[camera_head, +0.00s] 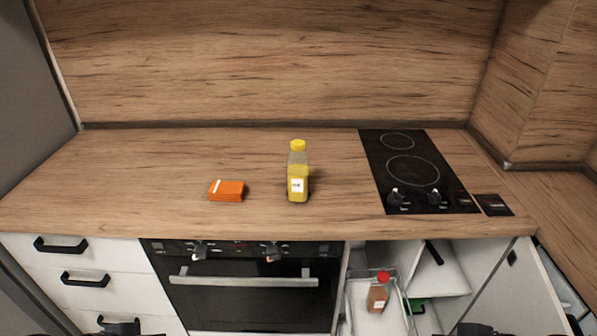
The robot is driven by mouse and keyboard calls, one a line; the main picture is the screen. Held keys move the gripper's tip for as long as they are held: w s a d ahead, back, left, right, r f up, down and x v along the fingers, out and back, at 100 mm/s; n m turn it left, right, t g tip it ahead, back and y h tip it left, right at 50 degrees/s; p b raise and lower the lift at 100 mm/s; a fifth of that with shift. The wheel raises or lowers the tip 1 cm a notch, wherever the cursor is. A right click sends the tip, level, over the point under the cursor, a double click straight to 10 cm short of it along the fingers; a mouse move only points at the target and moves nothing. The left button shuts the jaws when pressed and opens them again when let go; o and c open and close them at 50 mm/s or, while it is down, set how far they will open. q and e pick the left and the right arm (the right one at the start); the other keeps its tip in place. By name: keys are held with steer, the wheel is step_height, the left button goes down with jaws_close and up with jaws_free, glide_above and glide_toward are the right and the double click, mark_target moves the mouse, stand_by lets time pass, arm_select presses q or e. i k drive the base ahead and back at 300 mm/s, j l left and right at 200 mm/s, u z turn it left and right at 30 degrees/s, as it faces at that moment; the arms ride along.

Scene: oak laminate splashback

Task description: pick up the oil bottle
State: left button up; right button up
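The oil bottle (298,185), with yellow oil, a yellow cap and a white label, stands upright on the wooden counter (120,180), near the middle. My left gripper (119,327) shows only as a dark part at the bottom edge, in front of the drawers. My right gripper (477,328) shows as a dark part at the bottom right edge. Both are low, well below the counter top and apart from the bottle. Most of each is cut off, so I cannot tell whether they are open or shut.
An orange box (227,190) lies left of the bottle. A black hob (415,170) is set in the counter to the right. Below, an open cabinet has a wire rack with a red-capped brown bottle (377,294), and its white door (515,295) stands open. An oven (245,285) is beneath the bottle.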

mark_target(297, 159)
steer(key=i+j+u, duration=0.1)
steer(key=u, duration=0.15)
steer(key=i+j+u, duration=0.15)
steer(key=j+u, duration=0.15)
steer(key=i+l+u, duration=0.1)
steer(key=i+u, duration=0.3)
